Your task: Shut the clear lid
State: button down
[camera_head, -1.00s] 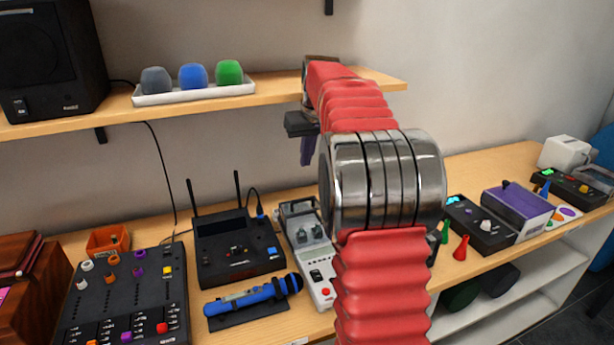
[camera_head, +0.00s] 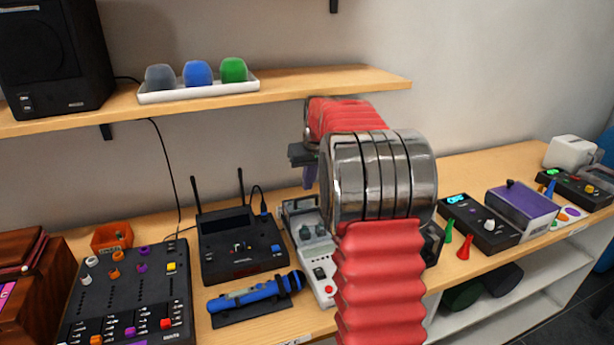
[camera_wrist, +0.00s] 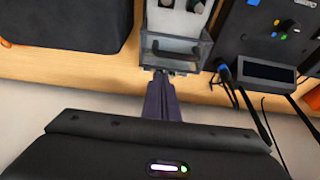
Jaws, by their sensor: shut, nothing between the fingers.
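The clear lid (camera_head: 297,207) is a see-through, grey-edged cover at the back end of a slim white instrument (camera_head: 324,287) with a red button. It appears raised, but its exact angle is hard to tell. In the wrist view the clear lid (camera_wrist: 174,52) shows at top centre with a dark handle-like bar; dark knobs show beyond it. My gripper (camera_wrist: 162,110) has purple fingers, shut and empty, just on the wall side of the lid. Touching or apart cannot be told. In the head view my gripper (camera_head: 309,177) is above and behind the lid, partly hidden by my arm.
A wooden shelf (camera_head: 330,80) with a white tray (camera_head: 200,91) overhangs the back.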

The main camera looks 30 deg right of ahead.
jog(key=shift+s+a+f, duration=0.1)
jog(key=shift+s+a, duration=0.05)
jog(key=shift+s, duration=0.4)
jog(key=shift+s+a+f, duration=0.1)
jog(key=shift+s, duration=0.4)
jog(key=shift+s, duration=0.1)
